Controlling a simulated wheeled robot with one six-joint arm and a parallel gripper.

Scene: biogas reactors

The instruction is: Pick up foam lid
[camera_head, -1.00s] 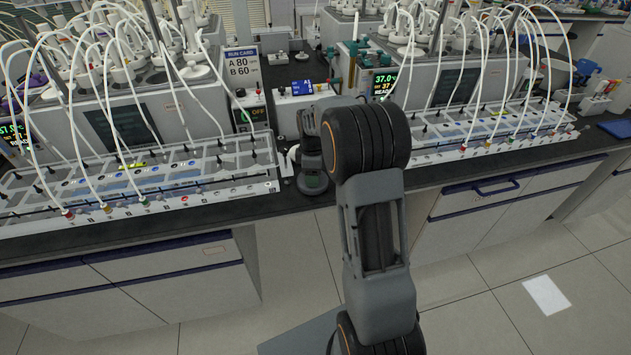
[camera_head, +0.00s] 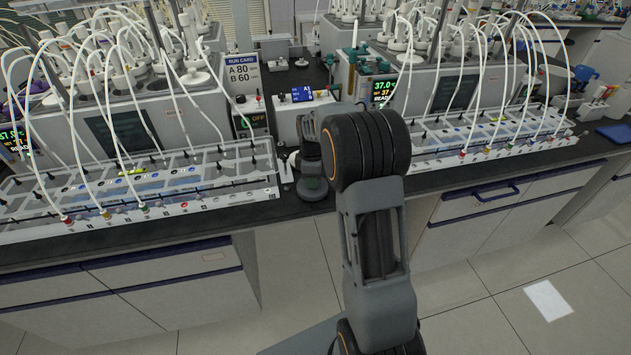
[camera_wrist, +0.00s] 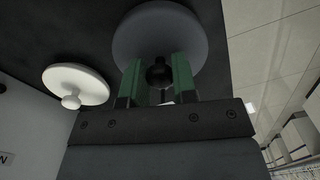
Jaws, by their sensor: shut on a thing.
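In the wrist view, the foam lid (camera_wrist: 190,38) appears as a dark grey round disc with a black knob (camera_wrist: 159,73) at its centre. The green fingers of my gripper (camera_wrist: 159,84) are shut on this knob, one on each side. Part of the lid is hidden behind the fingers. Whether the lid touches the dark surface behind it, I cannot tell. In the head view, my arm covers part of the area around the gripper, and the details there are too small to make out.
A white round lid with a knob (camera_wrist: 78,84) lies left of my gripper. Trays with white tubes stand on the bench at left (camera_head: 150,200) and right (camera_head: 480,145).

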